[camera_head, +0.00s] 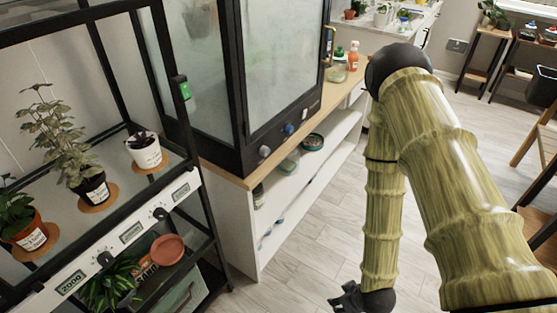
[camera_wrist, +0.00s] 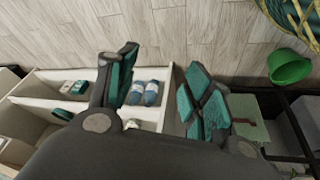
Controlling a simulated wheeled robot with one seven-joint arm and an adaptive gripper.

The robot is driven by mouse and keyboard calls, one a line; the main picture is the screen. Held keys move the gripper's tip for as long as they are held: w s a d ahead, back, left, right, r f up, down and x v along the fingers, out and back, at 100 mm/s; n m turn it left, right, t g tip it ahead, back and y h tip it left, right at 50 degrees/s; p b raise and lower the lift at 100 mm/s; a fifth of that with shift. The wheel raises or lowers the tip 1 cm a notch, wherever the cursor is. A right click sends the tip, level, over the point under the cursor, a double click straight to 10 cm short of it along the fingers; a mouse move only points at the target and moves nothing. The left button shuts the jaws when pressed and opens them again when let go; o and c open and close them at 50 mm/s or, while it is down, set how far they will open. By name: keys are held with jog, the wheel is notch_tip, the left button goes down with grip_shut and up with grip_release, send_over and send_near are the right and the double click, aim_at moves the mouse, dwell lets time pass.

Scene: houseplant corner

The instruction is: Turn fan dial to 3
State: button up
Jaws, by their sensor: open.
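A black glass-fronted cabinet (camera_head: 240,160) stands on a wooden-topped white shelf unit. Its lower front panel carries a grey knob (camera_head: 264,152) and a blue knob (camera_head: 289,129). Dark knobs (camera_head: 160,214) also sit on the plant rack's white strip, beside display panels. I cannot read which is the fan dial or its setting. My gripper (camera_head: 350,298) hangs low at the bottom of the head view, right of and below the cabinet knobs, apart from them. In the wrist view, my gripper (camera_wrist: 163,88) has its teal-padded fingers spread, with nothing between them.
Potted plants (camera_head: 90,185) stand on the rack at left. The white shelf unit (camera_head: 235,225) holds bowls and bottles, and its compartments show in the wrist view (camera_wrist: 50,95). A green round object (camera_wrist: 290,67) is at the wrist view's right. Floor (camera_head: 300,240) between unit and arm is clear.

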jog(key=w+a+r+n+t+y+b, duration=0.25)
jog(key=w+n, duration=0.25)
jog(key=w, duration=0.6)
jog(key=n+t+y+b, duration=0.6)
jog(key=n+y, duration=0.4)
jog(key=n, duration=1.4)
send_near(267, 153)
jog(key=shift+g, duration=0.45)
jog(key=x, duration=0.8)
jog(key=shift+w+a+r+b, duration=0.15)
jog(key=shift+w+b, duration=0.2)
jog(key=shift+w, duration=0.1)
jog(key=c, duration=1.1)
